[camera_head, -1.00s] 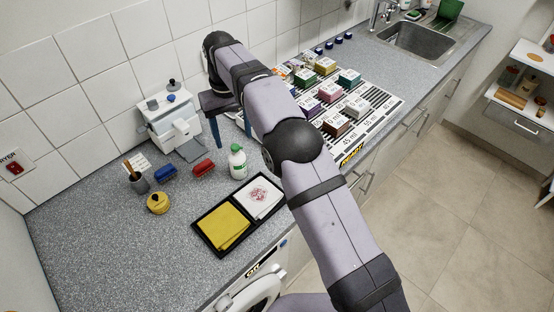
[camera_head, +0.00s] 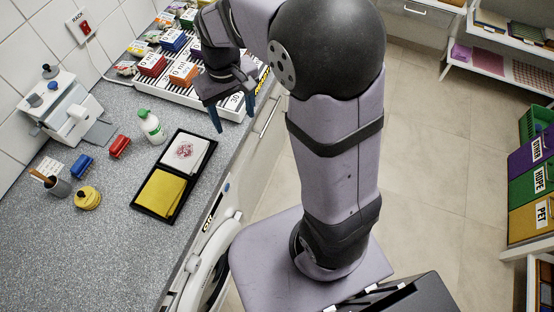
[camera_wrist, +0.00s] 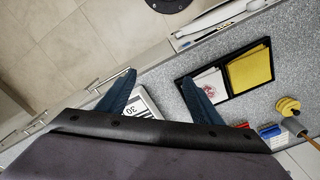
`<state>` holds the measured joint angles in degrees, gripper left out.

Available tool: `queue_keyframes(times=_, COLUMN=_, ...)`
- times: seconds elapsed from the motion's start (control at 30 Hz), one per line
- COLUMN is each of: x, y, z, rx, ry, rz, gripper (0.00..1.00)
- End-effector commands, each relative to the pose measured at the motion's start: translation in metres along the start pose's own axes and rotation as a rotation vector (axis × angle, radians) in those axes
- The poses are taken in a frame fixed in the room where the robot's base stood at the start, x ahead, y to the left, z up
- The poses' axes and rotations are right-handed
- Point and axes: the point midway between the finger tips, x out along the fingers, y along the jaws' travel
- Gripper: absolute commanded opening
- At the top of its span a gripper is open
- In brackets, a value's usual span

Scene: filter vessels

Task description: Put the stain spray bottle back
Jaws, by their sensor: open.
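The stain spray bottle (camera_head: 152,128), white with a green top, stands upright on the grey counter, left of the black tray (camera_head: 148,209). I cannot make it out in the wrist view. My gripper (camera_head: 233,112) is open and empty, with blue fingers pointing down. It is to the right of the bottle and apart from it, over the near end of the striped, numbered board (camera_head: 203,96). The fingers also show in the wrist view (camera_wrist: 158,82), with the tray beyond them.
The tray holds a yellow cloth (camera_head: 160,194) and a stained white cloth (camera_head: 186,151). Red (camera_head: 120,146) and blue (camera_head: 82,166) brushes, a yellow pot (camera_head: 87,197), a pencil cup (camera_head: 58,186) and a white machine (camera_head: 66,110) stand left. The front-left counter is clear.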

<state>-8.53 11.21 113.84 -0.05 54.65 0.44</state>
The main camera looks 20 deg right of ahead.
Motion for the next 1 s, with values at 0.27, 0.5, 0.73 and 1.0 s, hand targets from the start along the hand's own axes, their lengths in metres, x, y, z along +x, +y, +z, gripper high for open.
queue_keyframes(times=0.27, x=0.028, y=0.029, z=0.1, rx=0.101, ry=-0.002, rz=0.001, gripper=0.6)
queue_keyframes(times=0.5, x=0.043, y=0.034, z=0.14, rx=0.137, ry=-0.004, rz=0.001, gripper=0.6)
queue_keyframes(times=0.73, x=0.045, y=0.034, z=0.144, rx=0.141, ry=-0.004, rz=0.001, gripper=0.42)
queue_keyframes(times=1.0, x=0.045, y=0.034, z=0.144, rx=0.14, ry=-0.004, rz=0.001, gripper=0.42)
